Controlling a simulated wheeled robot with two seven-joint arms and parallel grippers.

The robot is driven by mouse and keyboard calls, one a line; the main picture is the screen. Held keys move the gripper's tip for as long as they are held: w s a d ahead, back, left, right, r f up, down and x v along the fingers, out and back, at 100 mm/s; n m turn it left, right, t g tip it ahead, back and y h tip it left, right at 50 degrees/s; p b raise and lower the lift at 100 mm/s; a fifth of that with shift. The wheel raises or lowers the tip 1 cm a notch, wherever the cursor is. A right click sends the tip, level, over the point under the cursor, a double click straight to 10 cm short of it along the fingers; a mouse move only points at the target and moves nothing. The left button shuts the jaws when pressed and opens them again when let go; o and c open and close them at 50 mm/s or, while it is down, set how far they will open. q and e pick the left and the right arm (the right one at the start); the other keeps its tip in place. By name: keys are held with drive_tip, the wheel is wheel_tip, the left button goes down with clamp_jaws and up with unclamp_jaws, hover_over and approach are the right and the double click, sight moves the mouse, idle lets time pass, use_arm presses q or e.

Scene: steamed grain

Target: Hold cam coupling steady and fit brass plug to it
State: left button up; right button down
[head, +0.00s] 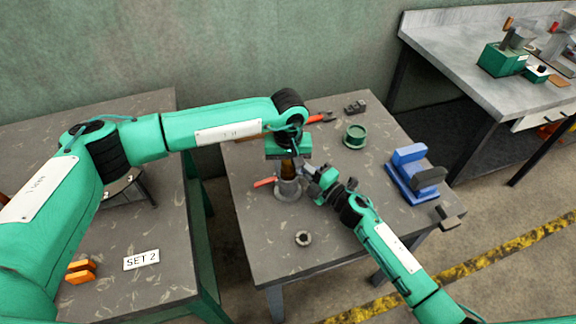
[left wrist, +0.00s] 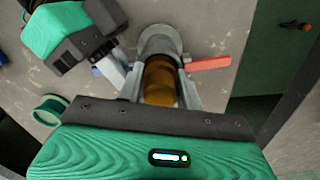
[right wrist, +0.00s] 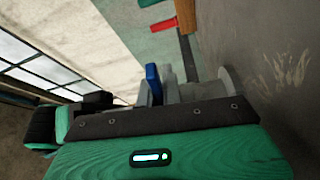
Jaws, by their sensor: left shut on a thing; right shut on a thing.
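The grey cam coupling (head: 288,190) stands upright on the middle table, with a red lever (head: 264,182) sticking out at its left. My left gripper (head: 288,168) is above it, pointing down and shut on the amber-brown brass plug (left wrist: 160,82). In the left wrist view the plug lines up with the coupling (left wrist: 160,40); whether it is seated in it is not clear. My right gripper (head: 306,182) comes from the right, low, and is shut on the coupling's side. In the right wrist view the coupling shows only in part beside the fingers.
On the same table are a green ring-shaped part (head: 355,136), a blue fixture (head: 412,172), a small grey ring (head: 303,239), a dark block (head: 355,106) and a red-handled tool (head: 320,118). The front of the table is mostly clear. Another table with a SET 2 sign (head: 141,260) stands left.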

use_arm(q)
drive_tip(key=shift+r, duration=0.25)
use_arm(e)
drive_tip(key=shift+f, duration=0.1)
use_arm(q)
drive_tip(key=shift+f, duration=0.3)
idle(0.4)
drive_tip(key=shift+r, duration=0.3)
idle(0.3)
drive_tip(key=o, duration=1.3)
wheel_tip(320, 180, up, 12)
drive_tip(key=shift+r, duration=0.1)
use_arm(e)
drive_tip(key=c, duration=1.5)
unclamp_jaws()
drive_tip(key=shift+s+d, duration=0.1)
